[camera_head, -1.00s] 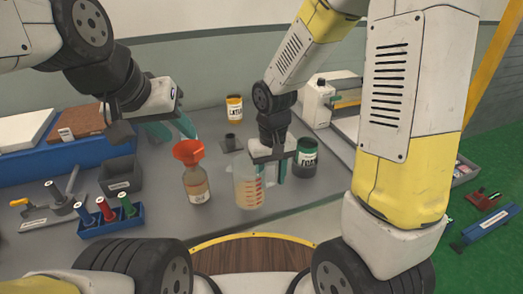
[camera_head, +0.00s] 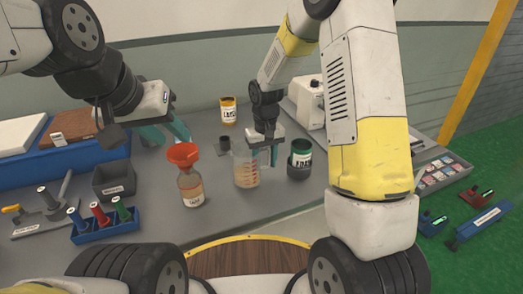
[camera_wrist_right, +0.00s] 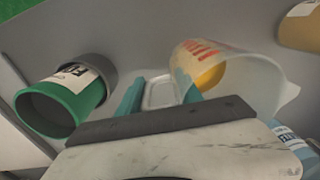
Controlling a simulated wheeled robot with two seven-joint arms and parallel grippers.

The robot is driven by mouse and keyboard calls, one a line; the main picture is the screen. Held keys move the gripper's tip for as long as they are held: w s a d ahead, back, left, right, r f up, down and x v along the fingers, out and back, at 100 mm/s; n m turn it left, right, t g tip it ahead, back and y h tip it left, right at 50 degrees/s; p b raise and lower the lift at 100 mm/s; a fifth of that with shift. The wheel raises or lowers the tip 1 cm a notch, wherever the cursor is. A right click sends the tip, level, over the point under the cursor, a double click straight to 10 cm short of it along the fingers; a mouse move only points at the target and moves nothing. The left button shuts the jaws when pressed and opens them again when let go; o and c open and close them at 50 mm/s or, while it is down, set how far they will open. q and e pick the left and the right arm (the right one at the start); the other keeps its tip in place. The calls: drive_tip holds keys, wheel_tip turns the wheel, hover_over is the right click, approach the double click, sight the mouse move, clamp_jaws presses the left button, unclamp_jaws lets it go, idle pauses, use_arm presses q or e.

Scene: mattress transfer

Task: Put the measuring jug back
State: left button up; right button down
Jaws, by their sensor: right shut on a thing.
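The measuring jug (camera_head: 246,172), clear with orange markings, is upright over the middle of the grey table, right of the bottle with the red funnel. I cannot tell whether its base touches the table. My right gripper (camera_head: 263,155) is shut on its right side, apparently at the handle. In the right wrist view the jug (camera_wrist_right: 240,72) lies just right of the gripper's teal fingers (camera_wrist_right: 160,98), with a pale handle-like part between them. My left gripper (camera_head: 165,131) is open and empty, above the table behind the funnel.
The bottle (camera_head: 190,188) with its red funnel (camera_head: 183,153) stands left of the jug. A green can (camera_head: 301,153) in a dark holder stands close on the right. A yellow-orange jar (camera_head: 228,111) and a small dark cup (camera_head: 224,145) are behind. A blue rack (camera_head: 108,225) is front left.

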drive_tip(key=shift+f, duration=0.25)
drive_tip(key=shift+f, duration=0.15)
drive_tip(key=c, duration=0.8)
unclamp_jaws()
